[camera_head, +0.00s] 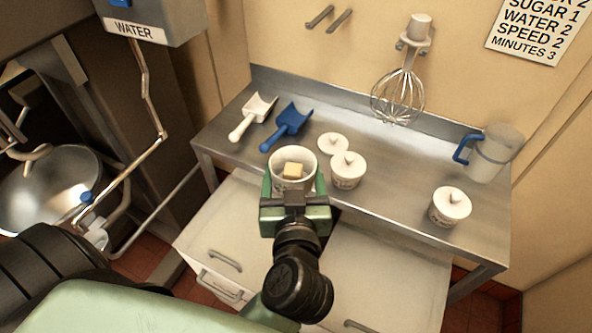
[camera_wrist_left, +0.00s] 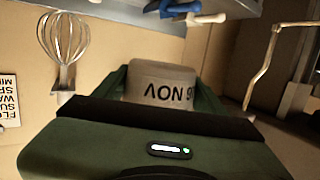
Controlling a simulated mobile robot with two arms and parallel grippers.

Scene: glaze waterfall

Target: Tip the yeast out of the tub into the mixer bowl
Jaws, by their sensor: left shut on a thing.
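My left gripper (camera_head: 294,196) is shut on a white open tub (camera_head: 309,178), at the front edge of the steel table. The tub looks upright and holds a pale yellow block of yeast (camera_head: 293,170). In the left wrist view the tub (camera_wrist_left: 162,85) sits between the green fingers, with "NOV" lettering upside down in the picture. The steel mixer bowl (camera_head: 35,200) is at the far left, apart from the tub and partly hidden by my dark arm parts. My right gripper is not in view.
A whisk (camera_head: 399,95) hangs behind.

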